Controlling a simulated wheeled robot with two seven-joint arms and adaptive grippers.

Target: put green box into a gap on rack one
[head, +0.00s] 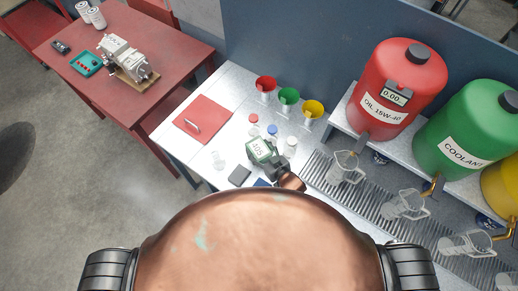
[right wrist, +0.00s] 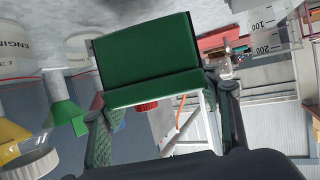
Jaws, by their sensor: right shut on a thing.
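The green box (head: 257,148) with a white label is in the head view, above the light workbench. My right gripper (head: 266,160) is shut on it, and its copper wrist link shows just below. In the right wrist view the green box (right wrist: 150,58) fills the upper middle, between the two dark fingers of the right gripper (right wrist: 165,112). Its plain green faces are toward this camera. My left gripper is in neither view. I cannot make out rack one with certainty in either view.
Red (head: 265,84), green and yellow funnels stand behind the box on the bench. A red mat (head: 203,119) lies to the left. The red oil tank (head: 399,88) and green coolant tank (head: 468,128) stand at right, with clear jugs below. A red table (head: 130,70) is at upper left.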

